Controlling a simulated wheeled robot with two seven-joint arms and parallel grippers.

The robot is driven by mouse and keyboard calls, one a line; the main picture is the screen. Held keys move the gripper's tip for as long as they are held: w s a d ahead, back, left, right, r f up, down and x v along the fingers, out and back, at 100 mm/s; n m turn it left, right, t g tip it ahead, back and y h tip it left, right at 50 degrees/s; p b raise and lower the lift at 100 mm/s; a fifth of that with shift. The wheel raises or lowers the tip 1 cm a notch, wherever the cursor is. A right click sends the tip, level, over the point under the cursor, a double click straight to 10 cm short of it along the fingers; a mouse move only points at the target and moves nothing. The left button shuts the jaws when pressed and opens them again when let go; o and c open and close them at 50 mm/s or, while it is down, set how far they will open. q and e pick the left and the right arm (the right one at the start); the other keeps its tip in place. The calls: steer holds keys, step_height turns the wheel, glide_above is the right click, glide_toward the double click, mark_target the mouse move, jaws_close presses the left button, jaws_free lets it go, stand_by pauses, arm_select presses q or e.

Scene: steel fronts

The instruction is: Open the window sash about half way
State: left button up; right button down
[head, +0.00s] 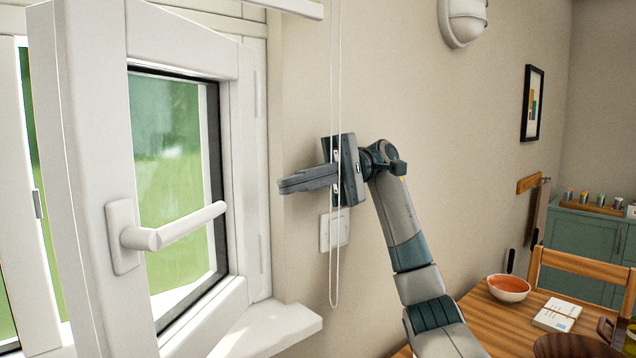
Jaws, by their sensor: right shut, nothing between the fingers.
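The white window sash (82,180) stands swung inward from its frame at the left of the head view, with a gap showing at its left edge. Its white lever handle (172,228) points to the right, roughly horizontal. My right gripper (284,186) is shut and empty, with its fingers pointing left. It is to the right of the sash and handle, beside the window frame, and touches neither. My left gripper is not in view.
A white sill (268,328) juts out below the window. A looped blind cord (334,270) hangs by my right gripper, near a wall switch (342,230). A wooden table (480,318) with a bowl (509,287) stands at lower right.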

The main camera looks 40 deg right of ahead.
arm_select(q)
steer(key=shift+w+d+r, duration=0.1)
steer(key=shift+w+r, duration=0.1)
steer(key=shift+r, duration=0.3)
arm_select(e)
steer(key=shift+w+d+r, duration=0.1)
steer(key=shift+w+d, duration=0.05)
steer(key=shift+d, duration=1.15)
steer(key=shift+w+d+r, duration=0.1)
steer(key=shift+d, duration=1.15)
